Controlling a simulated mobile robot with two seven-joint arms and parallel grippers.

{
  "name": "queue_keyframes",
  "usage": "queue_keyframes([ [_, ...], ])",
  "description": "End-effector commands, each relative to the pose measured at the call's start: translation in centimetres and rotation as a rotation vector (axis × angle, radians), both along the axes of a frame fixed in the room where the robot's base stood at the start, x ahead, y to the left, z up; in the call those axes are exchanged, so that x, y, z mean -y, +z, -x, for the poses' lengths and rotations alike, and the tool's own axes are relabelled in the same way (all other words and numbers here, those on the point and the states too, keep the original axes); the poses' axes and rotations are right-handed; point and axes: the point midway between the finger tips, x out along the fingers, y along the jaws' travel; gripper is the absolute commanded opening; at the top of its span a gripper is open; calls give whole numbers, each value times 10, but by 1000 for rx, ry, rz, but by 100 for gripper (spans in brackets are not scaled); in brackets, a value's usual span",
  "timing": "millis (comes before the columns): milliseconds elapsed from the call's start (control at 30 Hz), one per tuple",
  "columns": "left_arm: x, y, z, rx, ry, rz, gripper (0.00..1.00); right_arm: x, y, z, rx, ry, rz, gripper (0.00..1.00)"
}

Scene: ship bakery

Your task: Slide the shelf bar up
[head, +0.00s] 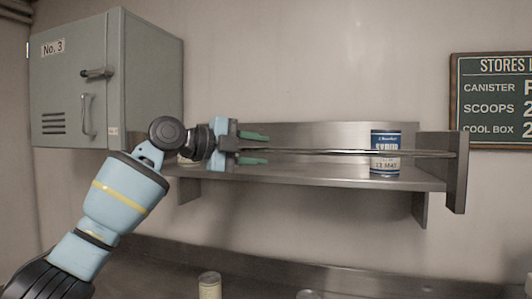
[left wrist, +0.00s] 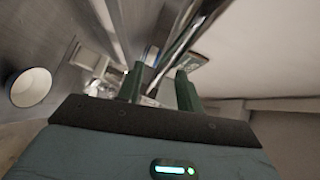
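The shelf bar (head: 330,153) is a thin metal rail running across the front of the steel shelf (head: 310,175). Its right end meets an upright end plate (head: 456,172); its left end is hidden by my left gripper. My left gripper (head: 262,149) is at the bar's left part, with its two green fingers spread, one above and one below the bar's line. In the left wrist view the bar (left wrist: 190,42) runs between the open fingers (left wrist: 160,88). I cannot tell whether a finger touches it. My right gripper is not in view.
A blue and white syrup can (head: 385,165) stands on the shelf behind the bar. A grey cabinet marked No. 3 (head: 150,75) hangs at the left, close to my left wrist. A pale canister (head: 209,286) stands below. A stores sign (head: 495,100) hangs at the right.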

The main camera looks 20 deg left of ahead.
Motion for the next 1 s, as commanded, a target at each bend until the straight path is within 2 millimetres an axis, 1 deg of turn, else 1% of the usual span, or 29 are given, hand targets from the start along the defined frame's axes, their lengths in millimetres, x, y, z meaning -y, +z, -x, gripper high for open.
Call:
queue_keyframes([
  [33,-8,-2,5,-1,2,0,36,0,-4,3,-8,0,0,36],
  [200,-26,2,21,-2,2,2,36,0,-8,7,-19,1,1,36],
  [400,-36,6,32,-1,1,1,36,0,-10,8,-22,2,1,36],
  [1000,-37,7,33,0,1,1,36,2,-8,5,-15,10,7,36],
])
